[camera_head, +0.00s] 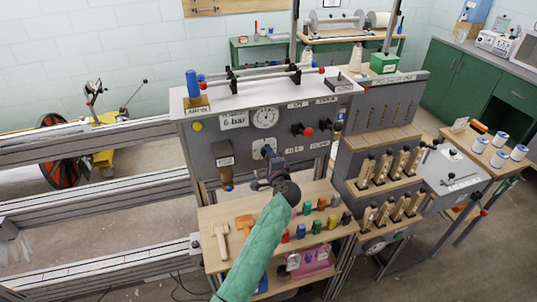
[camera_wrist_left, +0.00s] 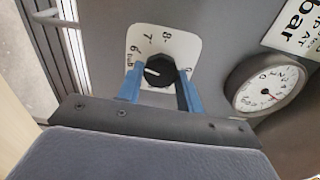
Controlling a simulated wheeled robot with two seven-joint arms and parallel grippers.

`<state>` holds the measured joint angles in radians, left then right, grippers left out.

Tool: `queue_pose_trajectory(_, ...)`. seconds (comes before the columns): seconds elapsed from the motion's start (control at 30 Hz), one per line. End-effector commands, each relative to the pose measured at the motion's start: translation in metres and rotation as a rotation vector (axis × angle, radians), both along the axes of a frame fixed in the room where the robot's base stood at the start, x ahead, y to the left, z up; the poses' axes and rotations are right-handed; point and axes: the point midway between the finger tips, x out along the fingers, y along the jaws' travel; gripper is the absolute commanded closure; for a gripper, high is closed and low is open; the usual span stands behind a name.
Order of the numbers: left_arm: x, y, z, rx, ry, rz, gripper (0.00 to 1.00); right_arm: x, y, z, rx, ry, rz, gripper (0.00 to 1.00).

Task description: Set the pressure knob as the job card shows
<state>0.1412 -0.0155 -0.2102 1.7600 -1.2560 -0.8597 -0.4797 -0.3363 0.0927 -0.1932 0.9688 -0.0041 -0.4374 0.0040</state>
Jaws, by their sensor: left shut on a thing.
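The black pressure knob (camera_wrist_left: 160,72) sits on a white numbered dial plate (camera_wrist_left: 165,38) in the left wrist view. Its white mark points left, roughly toward the 6 side; the exact setting is hard to tell. My left gripper (camera_head: 267,153) reaches the front of the grey panel, and its blue fingers (camera_wrist_left: 158,88) are shut on the knob from both sides. The job card (camera_head: 235,120) on the panel reads 6 bar; part of it shows in the left wrist view (camera_wrist_left: 293,25). A round pressure gauge (camera_head: 265,118) is beside the card. My right gripper is not in view.
Red and black knobs (camera_head: 303,130) stick out right of the gauge. A brown holder (camera_head: 225,158) hangs left of my gripper. Below, a wooden shelf (camera_head: 215,213) holds colored pegs and tools. Rails with rods (camera_head: 265,75) run along the panel's top.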

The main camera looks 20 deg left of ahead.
Motion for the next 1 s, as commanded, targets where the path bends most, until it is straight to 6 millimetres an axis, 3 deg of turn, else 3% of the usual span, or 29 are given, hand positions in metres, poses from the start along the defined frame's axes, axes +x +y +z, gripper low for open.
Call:
queue_pose_trajectory(0.3,0.0,0.0,-0.001,0.106,0.073,-0.001,0.86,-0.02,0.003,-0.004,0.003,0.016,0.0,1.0)
queue_pose_trajectory(0.87,0.0,-0.001,-0.001,0.132,0.09,-0.001,0.86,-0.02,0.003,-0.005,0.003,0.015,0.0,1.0)
queue_pose_trajectory(0.9,0.0,-0.001,-0.001,0.132,0.09,-0.001,0.6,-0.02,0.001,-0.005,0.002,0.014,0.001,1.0)
queue_pose_trajectory(1.0,0.0,0.0,-0.001,0.132,0.09,-0.001,0.42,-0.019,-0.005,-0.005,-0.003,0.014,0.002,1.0)
